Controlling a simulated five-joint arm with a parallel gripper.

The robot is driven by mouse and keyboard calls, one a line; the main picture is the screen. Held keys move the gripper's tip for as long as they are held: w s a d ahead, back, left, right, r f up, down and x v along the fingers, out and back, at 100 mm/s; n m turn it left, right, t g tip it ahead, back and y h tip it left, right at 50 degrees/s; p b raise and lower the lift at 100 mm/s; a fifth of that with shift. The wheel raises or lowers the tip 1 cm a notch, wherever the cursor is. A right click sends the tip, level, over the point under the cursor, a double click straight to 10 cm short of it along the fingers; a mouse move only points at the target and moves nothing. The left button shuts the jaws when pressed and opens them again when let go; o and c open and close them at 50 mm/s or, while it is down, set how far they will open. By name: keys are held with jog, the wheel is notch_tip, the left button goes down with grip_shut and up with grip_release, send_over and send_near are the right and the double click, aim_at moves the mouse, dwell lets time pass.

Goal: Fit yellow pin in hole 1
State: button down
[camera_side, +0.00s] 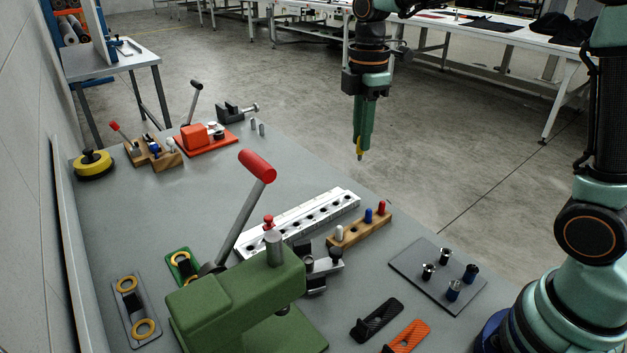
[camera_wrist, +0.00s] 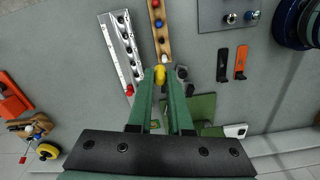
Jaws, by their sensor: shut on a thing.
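My gripper (camera_side: 361,150) is high above the far right part of the bench, pointing down. It is shut on the yellow pin (camera_wrist: 160,75), whose tip also shows below the fingers in the side view (camera_side: 359,155). The white rail with a row of holes (camera_side: 325,209) lies on the bench, below and to the left of my gripper in the side view. In the wrist view the rail (camera_wrist: 117,44) is left of the fingers. A red pin (camera_side: 268,222) stands at its near end; the other visible holes look empty. Hole numbers are too small to read.
A wooden rack (camera_side: 358,230) with white, blue and red pins stands beside the rail. A green press (camera_side: 235,300) with a red-handled lever (camera_side: 257,166) rises near the rail's near end. A dark plate (camera_side: 435,272) with several pegs lies at right.

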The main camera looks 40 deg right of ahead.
jog(key=shift+w+d+f, duration=1.15)
jog(key=shift+w+f, duration=0.35)
jog(key=shift+f, duration=1.35)
jog(key=shift+w+d+f, duration=1.15)
jog(key=shift+w+f, duration=0.35)
jog(key=shift+f, duration=1.35)
jog(key=shift+w+d+f, duration=1.15)
jog(key=shift+w+f, duration=0.35)
jog(key=shift+f, duration=1.35)
jog(key=shift+f, duration=1.1)
jog(key=c, duration=0.8)
grip_release()
jog(key=shift+o, duration=0.2)
